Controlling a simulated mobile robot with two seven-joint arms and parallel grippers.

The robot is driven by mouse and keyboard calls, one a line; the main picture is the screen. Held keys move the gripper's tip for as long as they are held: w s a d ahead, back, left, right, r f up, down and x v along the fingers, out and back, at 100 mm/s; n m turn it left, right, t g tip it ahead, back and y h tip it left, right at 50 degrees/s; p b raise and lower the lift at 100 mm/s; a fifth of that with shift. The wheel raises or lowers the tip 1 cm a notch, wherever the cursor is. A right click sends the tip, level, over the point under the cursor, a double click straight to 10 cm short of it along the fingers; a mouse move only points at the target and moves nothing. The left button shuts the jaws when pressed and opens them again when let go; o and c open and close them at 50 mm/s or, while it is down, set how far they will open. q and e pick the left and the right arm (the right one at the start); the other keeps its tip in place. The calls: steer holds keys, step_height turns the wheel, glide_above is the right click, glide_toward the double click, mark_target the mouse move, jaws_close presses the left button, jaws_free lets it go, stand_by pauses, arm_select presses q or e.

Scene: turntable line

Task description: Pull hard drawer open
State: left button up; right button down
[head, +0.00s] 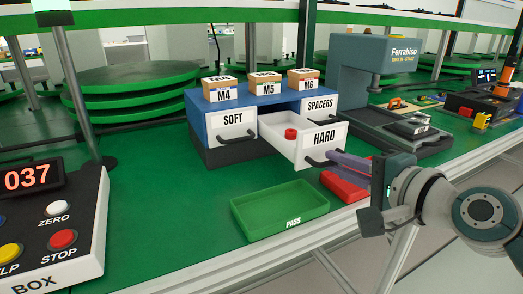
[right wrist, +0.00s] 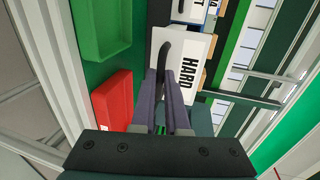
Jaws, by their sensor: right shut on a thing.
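The white drawer marked HARD (head: 327,138) stands pulled out from the blue and dark grey cabinet (head: 240,152), and a small red object (head: 290,133) shows inside it. Its black handle (head: 318,162) is on the front. My right gripper (head: 332,161) reaches in from the right and is shut on this handle. In the right wrist view the fingers (right wrist: 163,76) lie on both sides of the handle (right wrist: 162,52), in front of the HARD drawer front (right wrist: 184,62). My left gripper is not in view.
The SOFT drawer (head: 233,125) is shut. Boxes marked M4 (head: 220,94), M5 and M6 stand on the cabinet. A green PASS tray (head: 262,218) and a red tray (head: 346,188) lie in front. A press (head: 370,75) stands right, a button box (head: 75,230) left.

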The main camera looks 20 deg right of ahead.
steer(key=shift+w, duration=0.3)
steer(key=c, duration=0.9)
jaws_free()
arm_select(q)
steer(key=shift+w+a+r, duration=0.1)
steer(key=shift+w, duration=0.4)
arm_select(e)
steer(key=shift+s+r, duration=0.15)
steer(key=shift+s, duration=0.35)
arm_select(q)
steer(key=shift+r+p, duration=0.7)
arm_select(e)
steer(key=v, duration=0.8)
steer(key=shift+s+d, duration=0.1)
steer(key=shift+s, duration=0.3)
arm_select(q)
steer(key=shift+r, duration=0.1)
